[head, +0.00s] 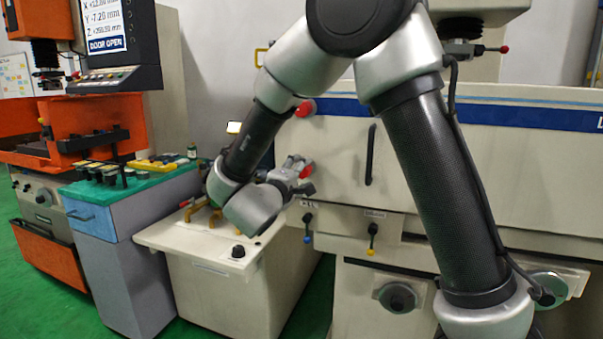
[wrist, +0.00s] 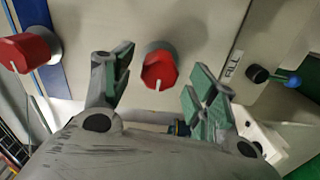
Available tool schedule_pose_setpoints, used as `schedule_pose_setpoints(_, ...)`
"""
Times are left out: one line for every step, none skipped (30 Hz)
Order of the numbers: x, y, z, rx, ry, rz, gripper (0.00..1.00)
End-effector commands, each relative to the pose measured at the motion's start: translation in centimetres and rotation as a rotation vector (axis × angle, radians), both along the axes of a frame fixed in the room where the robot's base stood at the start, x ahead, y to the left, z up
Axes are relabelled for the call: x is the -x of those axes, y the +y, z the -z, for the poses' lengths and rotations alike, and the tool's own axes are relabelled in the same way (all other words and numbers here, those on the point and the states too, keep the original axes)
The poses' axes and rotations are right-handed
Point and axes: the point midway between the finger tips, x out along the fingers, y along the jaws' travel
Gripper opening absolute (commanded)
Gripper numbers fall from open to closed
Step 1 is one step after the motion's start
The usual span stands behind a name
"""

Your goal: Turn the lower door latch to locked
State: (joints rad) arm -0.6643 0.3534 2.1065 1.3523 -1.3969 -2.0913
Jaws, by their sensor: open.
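The lower door latch is a red faceted knob (wrist: 160,70) on the pale machine door, with a white mark on its face pointing down in the wrist view. In the head view its red edge (head: 307,171) shows just past my gripper (head: 300,174). My gripper (wrist: 160,88) is open in the wrist view, its green-padded fingers apart to the left and right of the knob. I cannot tell whether either finger touches it. A second red knob, the upper latch (head: 306,108), sits higher on the door and also shows at the left of the wrist view (wrist: 22,52).
A FILL lever with a blue tip (head: 307,239) hangs below the lower latch; it also shows in the wrist view (wrist: 293,81). A yellow-tipped lever (head: 371,251) and a black door handle (head: 370,155) are to the right. A cream cabinet (head: 230,290) stands below my wrist.

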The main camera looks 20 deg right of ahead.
Motion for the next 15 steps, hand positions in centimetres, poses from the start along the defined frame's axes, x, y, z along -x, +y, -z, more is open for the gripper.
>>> schedule_pose_setpoints(0.9, 0.9, 0.0, -0.001, 0.001, -0.005, 0.58)
schedule_pose_setpoints(1.5, 1.3, 0.0, 0.000, 0.000, -0.005, 0.58)
schedule_pose_setpoints(2.3, 1.8, 0.0, 0.001, 0.001, -0.006, 0.58)
schedule_pose_setpoints(2.8, 2.3, 0.0, 0.000, 0.002, -0.006, 0.58)
schedule_pose_setpoints(3.4, 2.6, 0.0, 0.000, 0.000, -0.006, 0.58)
schedule_pose_setpoints(4.1, 3.2, 0.0, -0.001, 0.001, -0.006, 0.58)
schedule_pose_setpoints(4.6, 3.5, 0.0, 0.000, 0.000, -0.006, 0.58)
schedule_pose_setpoints(5.1, 3.9, 0.0, 0.000, 0.000, -0.005, 0.58)
schedule_pose_setpoints(5.7, 4.2, 0.0, 0.000, 0.000, -0.004, 0.58)
schedule_pose_setpoints(6.0, 4.5, 0.0, 0.000, 0.000, -0.005, 0.58)
schedule_pose_setpoints(6.4, 4.8, 0.0, 0.000, 0.000, -0.004, 0.58)
schedule_pose_setpoints(6.8, 5.0, 0.0, 0.000, 0.001, -0.002, 0.58)
schedule_pose_setpoints(7.0, 5.2, 0.0, 0.000, 0.000, -0.003, 0.58)
schedule_pose_setpoints(7.2, 5.3, 0.0, 0.000, 0.000, -0.003, 0.58)
schedule_pose_setpoints(7.4, 5.5, 0.0, 0.000, 0.001, -0.002, 0.58)
